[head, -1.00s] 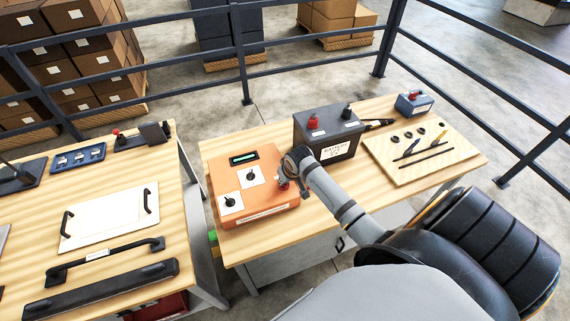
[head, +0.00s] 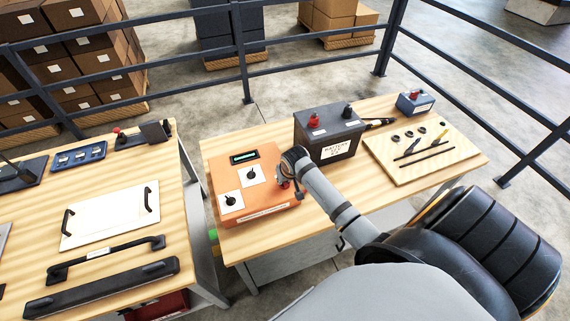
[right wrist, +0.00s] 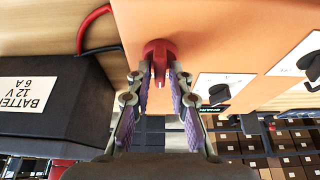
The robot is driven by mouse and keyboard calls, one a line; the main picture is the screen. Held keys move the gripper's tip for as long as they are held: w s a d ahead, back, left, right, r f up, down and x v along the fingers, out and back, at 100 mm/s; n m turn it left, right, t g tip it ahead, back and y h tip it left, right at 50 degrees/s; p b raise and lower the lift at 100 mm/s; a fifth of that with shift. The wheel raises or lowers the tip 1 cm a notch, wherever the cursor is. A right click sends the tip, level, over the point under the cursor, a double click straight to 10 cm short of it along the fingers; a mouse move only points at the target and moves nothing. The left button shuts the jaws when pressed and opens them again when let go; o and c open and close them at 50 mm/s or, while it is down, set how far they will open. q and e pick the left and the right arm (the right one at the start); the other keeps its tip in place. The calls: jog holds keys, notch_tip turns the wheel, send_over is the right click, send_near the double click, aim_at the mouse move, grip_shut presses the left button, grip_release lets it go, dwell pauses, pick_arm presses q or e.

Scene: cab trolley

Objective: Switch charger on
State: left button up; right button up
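The orange charger (head: 262,208) lies on the right-hand bench. Its top has a lit display (head: 243,157) and two black knobs on white plates, a left knob (head: 230,201) and a right knob (head: 251,175). My right gripper (head: 283,180) is at the charger's right edge, away from both knobs. In the right wrist view, its fingertips (right wrist: 160,72) are apart, one on each side of a red fitting (right wrist: 160,48) against the orange casing (right wrist: 205,30). I cannot tell whether they grip it. The knobs show to the right there. My left gripper is not in view.
A dark battery (head: 330,135) stands right of the charger, close to my wrist. A red cable (right wrist: 95,22) curves behind it. A board with small tools (head: 425,150) and a small blue box (head: 415,103) lie farther right. A second bench (head: 90,265) is left, across a gap.

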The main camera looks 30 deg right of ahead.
jog(key=shift+o, duration=0.8)
jog(key=shift+r, duration=0.2)
jog(key=v, duration=1.1)
jog(key=shift+r, duration=0.3)
jog(key=shift+s, duration=0.2)
